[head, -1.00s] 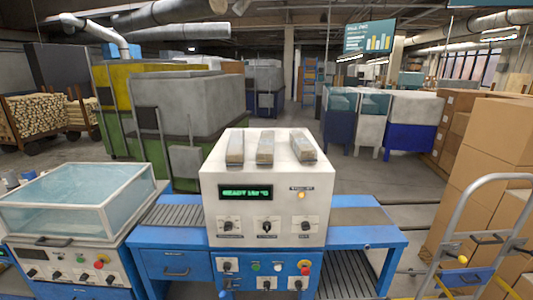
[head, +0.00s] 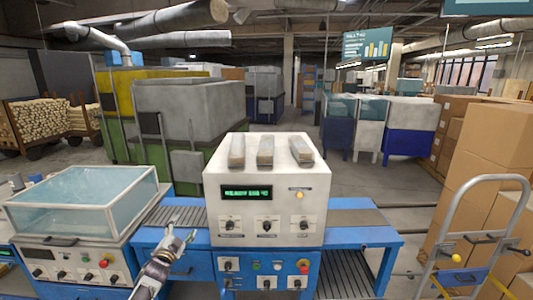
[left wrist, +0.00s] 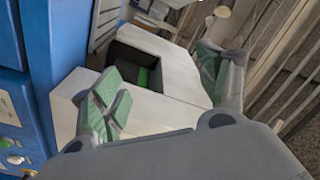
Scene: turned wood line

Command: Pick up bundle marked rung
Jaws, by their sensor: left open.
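My right gripper is not in view.
The white machine stands on a blue conveyor frame (head: 365,238). A clear-lidded machine (head: 82,200) is at left. A hand truck (head: 462,235) and stacked cartons (head: 490,150) are at right. Large bins (head: 190,110) stand behind. The space above the bundles is clear.

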